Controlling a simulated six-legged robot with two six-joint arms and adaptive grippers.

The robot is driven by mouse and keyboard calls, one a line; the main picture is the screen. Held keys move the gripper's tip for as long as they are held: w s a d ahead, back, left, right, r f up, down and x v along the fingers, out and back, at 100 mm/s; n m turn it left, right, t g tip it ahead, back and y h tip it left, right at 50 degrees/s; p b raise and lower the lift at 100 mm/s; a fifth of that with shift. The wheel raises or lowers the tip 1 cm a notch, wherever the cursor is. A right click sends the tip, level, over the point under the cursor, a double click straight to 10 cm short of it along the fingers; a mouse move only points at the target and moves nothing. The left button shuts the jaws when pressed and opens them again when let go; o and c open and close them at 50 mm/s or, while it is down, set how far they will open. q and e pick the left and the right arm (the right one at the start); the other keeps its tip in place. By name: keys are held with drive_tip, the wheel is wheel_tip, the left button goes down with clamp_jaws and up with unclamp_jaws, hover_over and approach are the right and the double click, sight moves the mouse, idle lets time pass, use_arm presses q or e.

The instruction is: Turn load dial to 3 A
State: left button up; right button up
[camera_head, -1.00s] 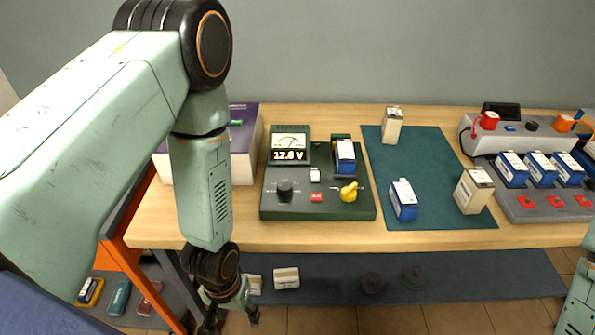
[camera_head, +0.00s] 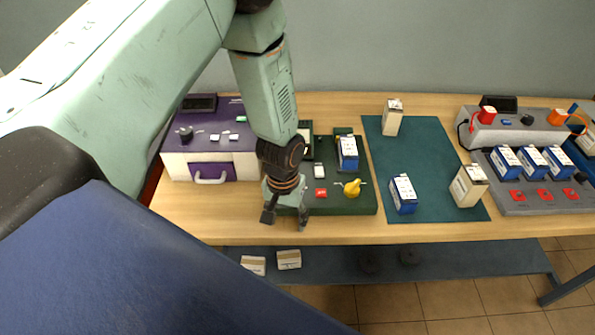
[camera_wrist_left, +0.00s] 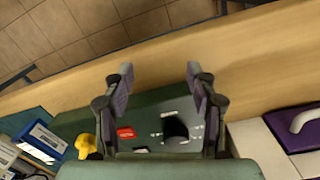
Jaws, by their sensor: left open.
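The green battery tester (camera_head: 330,206) sits on the wooden table, with a battery in its rear slot, a red button (camera_head: 320,193) and a yellow knob (camera_head: 352,188). A black dial with white marks around it shows in the left wrist view (camera_wrist_left: 175,128); I take it for the load dial. It is hidden behind my gripper in the head view. I cannot read its setting. My left gripper (camera_head: 286,219) is open and empty above the tester's front left part. In the left wrist view its fingers (camera_wrist_left: 160,74) stand apart, the dial showing between them. My right gripper is out of view.
A purple and white box (camera_head: 240,165) with a handle stands left of the tester. A teal mat (camera_head: 430,150) with several batteries lies to its right. A grey charger rack (camera_head: 520,208) stands at far right. Bare table runs along the front.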

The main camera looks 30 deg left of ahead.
use_arm(q)
drive_tip(key=shift+n+y, duration=0.5)
drive_tip(key=shift+n, duration=0.1)
drive_tip(key=w+a+r, duration=0.1)
drive_tip(key=w+r, duration=0.2)
drive_tip(key=w+a+r, duration=0.1)
drive_tip(key=w+r, duration=0.2)
drive_tip(key=w+a+r, duration=0.1)
drive_tip(key=w+r, duration=0.2)
drive_tip(key=shift+w+r+p, duration=0.1)
drive_tip(key=shift+r+p, duration=0.05)
drive_tip(key=shift+p, duration=0.2)
drive_tip(key=shift+w+a+r, duration=0.1)
drive_tip(key=shift+w+a, duration=0.2)
drive_tip(key=f, duration=0.7)
drive_tip(key=shift+s+a+p, duration=0.1)
drive_tip(key=shift+a+p, duration=0.1)
drive_tip(key=shift+p, duration=0.15)
drive_tip(key=shift+a+f, duration=0.35)
drive_tip(key=shift+f, duration=0.1)
drive_tip(key=shift+d+r, duration=0.15)
drive_tip(key=shift+d, duration=0.1)
drive_tip(key=c, duration=0.4)
drive_tip(key=shift+a, duration=0.15)
drive_tip(key=c, duration=0.7)
